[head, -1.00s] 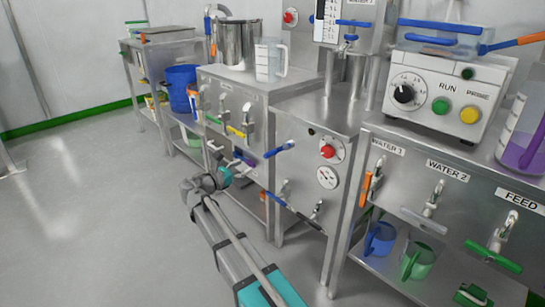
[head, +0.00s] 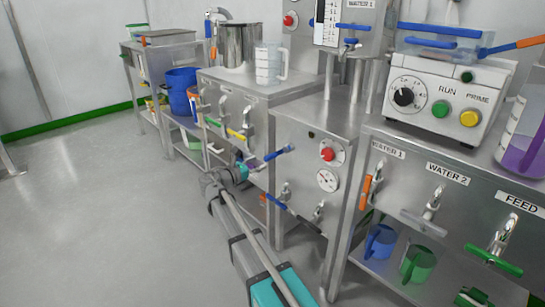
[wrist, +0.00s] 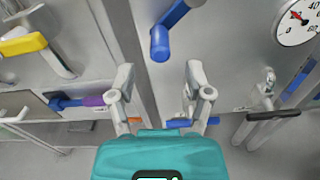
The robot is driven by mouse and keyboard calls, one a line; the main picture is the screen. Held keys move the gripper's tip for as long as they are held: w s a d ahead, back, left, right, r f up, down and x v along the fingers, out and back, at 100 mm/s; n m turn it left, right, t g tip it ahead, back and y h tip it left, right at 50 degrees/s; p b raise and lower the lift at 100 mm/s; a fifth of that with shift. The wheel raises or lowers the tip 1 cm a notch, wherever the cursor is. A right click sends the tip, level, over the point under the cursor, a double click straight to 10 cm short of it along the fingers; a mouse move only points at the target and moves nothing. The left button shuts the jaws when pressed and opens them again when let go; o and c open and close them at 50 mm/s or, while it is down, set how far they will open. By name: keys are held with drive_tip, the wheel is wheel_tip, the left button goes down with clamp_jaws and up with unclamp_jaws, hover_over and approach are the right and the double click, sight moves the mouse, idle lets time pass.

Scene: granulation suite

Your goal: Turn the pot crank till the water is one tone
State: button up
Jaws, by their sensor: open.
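The steel pot (head: 238,47) stands on the cabinet at the back centre. I cannot see the water inside from here. My gripper (wrist: 160,92) is open and empty, its two grey fingers apart. It is low in front of the cabinets, well below the pot. A blue lever handle (wrist: 160,43) hangs just beyond and above the gap between the fingers in the wrist view. I cannot tell whether anything touches it. The pot is outside the wrist view.
A clear measuring jug (head: 268,64) stands right of the pot. Yellow (wrist: 22,44) and blue-purple (wrist: 78,101) lever handles are left of my gripper, and a black one (wrist: 273,115) is right. A gauge (wrist: 297,20) is at upper right. Open floor (head: 90,220) lies to the left.

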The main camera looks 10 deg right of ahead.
sight(276, 153)
drive_tip(key=x, duration=0.7)
drive_tip(key=shift+w+d, duration=0.15)
clamp_jaws()
